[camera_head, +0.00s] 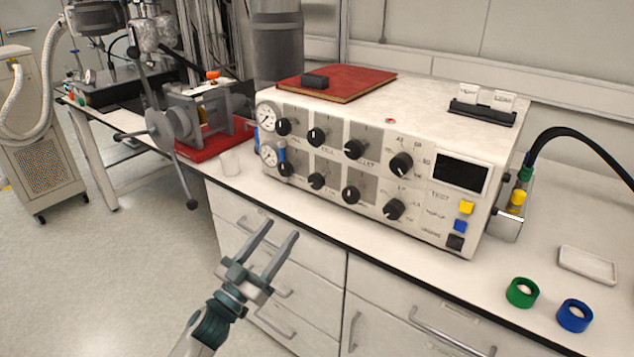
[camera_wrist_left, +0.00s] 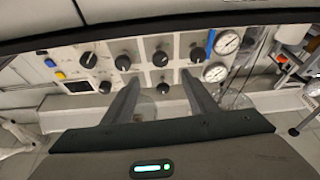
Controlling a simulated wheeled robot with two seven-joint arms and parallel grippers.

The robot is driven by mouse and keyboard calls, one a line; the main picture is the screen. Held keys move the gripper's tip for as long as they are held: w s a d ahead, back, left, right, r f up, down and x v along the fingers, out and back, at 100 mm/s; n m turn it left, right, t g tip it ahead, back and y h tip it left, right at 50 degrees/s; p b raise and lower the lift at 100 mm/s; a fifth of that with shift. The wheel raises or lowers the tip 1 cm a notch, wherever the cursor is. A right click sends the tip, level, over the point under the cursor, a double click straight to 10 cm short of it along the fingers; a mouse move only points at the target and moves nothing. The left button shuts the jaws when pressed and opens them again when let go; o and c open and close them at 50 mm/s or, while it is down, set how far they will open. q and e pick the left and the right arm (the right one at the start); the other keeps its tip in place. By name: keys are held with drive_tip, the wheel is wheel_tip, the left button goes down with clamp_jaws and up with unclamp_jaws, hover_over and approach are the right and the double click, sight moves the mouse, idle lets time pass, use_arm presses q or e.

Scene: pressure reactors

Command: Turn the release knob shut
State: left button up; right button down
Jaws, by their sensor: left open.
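The white control box (camera_head: 345,215) on the bench carries two rows of black knobs. The upper row includes a knob near the screen (camera_head: 401,164); the lower row includes a large knob (camera_head: 394,209) below it. The labels are too small to tell which knob is the release. My left gripper (camera_head: 280,230) is open and empty, in front of the cabinet, below and apart from the panel. In the left wrist view the panel appears upside down, with the fingers (camera_wrist_left: 160,78) spread before a pair of middle knobs, one of them the knob at the top (camera_wrist_left: 160,58). My right gripper is not in view.
Two round gauges (camera_head: 268,118) sit at the panel's left end. A red book (camera_head: 345,83) lies on the box. A green ring (camera_head: 522,292), a blue ring (camera_head: 574,315) and a white tray (camera_head: 588,264) lie at the right. A reactor with a handwheel (camera_head: 170,125) stands left.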

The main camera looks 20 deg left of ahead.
sight(314, 185)
use_arm(q)
drive_tip(key=shift+w, duration=0.1)
drive_tip(key=p+x, duration=0.2)
drive_tip(key=x, duration=1.4)
drive_tip(key=shift+f, duration=0.1)
drive_tip(key=shift+w+d, duration=0.15)
drive_tip(key=shift+w, duration=0.45)
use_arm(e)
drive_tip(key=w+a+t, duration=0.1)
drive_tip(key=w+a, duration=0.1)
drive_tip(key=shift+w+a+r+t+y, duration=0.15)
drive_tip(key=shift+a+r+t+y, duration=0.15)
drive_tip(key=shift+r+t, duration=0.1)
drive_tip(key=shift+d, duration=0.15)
use_arm(q)
drive_tip(key=c, duration=1.1)
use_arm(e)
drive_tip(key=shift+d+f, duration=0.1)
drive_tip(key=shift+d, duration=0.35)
